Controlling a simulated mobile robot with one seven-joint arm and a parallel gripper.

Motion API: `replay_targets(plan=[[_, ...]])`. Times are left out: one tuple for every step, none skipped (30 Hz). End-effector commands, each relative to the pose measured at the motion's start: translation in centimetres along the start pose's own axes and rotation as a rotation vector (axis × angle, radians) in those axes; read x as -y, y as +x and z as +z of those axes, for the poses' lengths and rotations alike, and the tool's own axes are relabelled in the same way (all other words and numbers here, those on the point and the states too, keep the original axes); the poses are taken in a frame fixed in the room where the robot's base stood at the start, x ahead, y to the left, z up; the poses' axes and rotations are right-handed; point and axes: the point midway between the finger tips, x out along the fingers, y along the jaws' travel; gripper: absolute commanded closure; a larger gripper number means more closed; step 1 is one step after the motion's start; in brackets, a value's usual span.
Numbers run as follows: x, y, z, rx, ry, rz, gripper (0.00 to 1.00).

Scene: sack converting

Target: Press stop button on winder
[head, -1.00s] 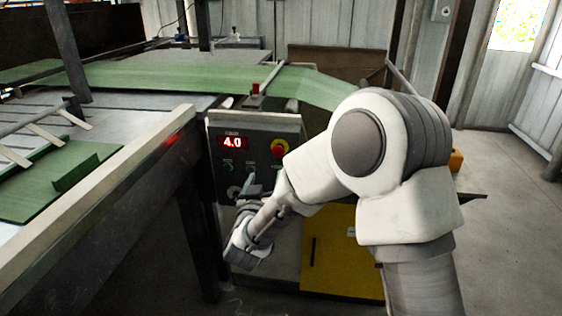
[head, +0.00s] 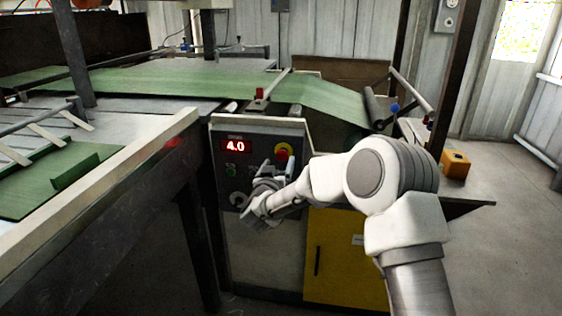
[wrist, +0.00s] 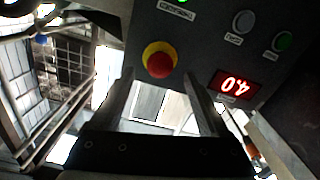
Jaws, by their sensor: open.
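The winder's control panel (head: 265,135) is the dark face below the green web. In the wrist view, which is upside down, the red button (wrist: 159,64) lies just beyond and between the fingertips. Labels are unreadable. My gripper (head: 268,170) is open and empty in front of the panel, below the red button; contact cannot be told.
A yellow cabinet door (head: 340,255) is below and right of the panel. The grey table edge (head: 100,175) runs along the left. The green web (head: 200,82) passes above the panel. A yellow box (head: 455,164) stands on open floor at right.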

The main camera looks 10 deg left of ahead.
Motion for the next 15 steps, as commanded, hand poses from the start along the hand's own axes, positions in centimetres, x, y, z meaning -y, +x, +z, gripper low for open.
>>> replay_targets(plan=[[-0.1,0.9,0.2,0.0,0.002,0.003,0.21],[-0.1,1.3,0.2,0.001,0.002,0.003,0.21],[-0.1,1.8,0.2,0.0,0.002,0.003,0.21],[-0.1,2.1,0.2,0.001,0.002,0.002,0.21],[0.0,2.5,0.2,0.001,0.003,0.002,0.21],[0.0,2.8,0.2,0.002,0.003,0.001,0.21],[0.0,3.0,0.1,0.001,0.003,0.001,0.21],[0.0,3.2,0.1,0.0,0.002,0.002,0.21],[0.0,3.5,0.1,0.001,0.001,0.001,0.21],[0.0,3.6,0.1,0.001,0.001,0.0,0.21],[0.0,3.7,0.1,0.001,0.001,0.0,0.21],[0.0,3.9,0.0,0.001,0.001,0.0,0.21],[0.0,3.9,0.0,0.001,0.001,0.0,0.21],[0.0,4.0,0.0,0.001,0.001,0.0,0.21],[0.0,4.0,0.0,0.001,0.001,0.0,0.21]])
